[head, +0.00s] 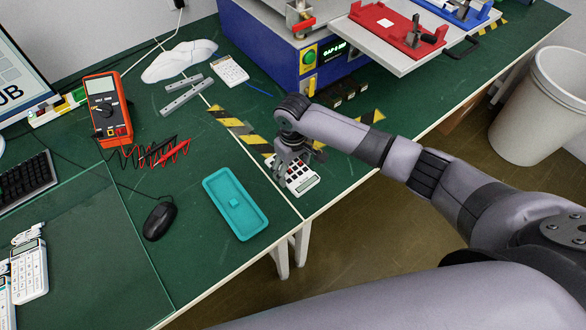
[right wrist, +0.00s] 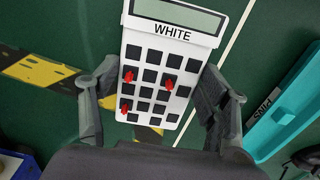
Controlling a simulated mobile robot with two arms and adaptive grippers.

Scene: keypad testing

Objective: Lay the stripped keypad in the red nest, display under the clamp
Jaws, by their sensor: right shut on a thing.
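The white keypad (head: 303,181) is at the front edge of the green table, its grey display toward the edge. The right wrist view shows the keypad (right wrist: 160,50) marked WHITE, with dark square keys and three red spots among them. My right gripper (head: 288,158) is shut on its sides, a finger along each long edge. I cannot tell whether the keypad touches the table. The red nest (head: 385,24) sits on the grey sliding tray at upper right, with a dark clamp at its right end. My left gripper is not in view.
A blue nest (head: 462,10) sits right of the red one. A teal tray (head: 240,228) and a mouse (head: 159,221) lie left of my gripper.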

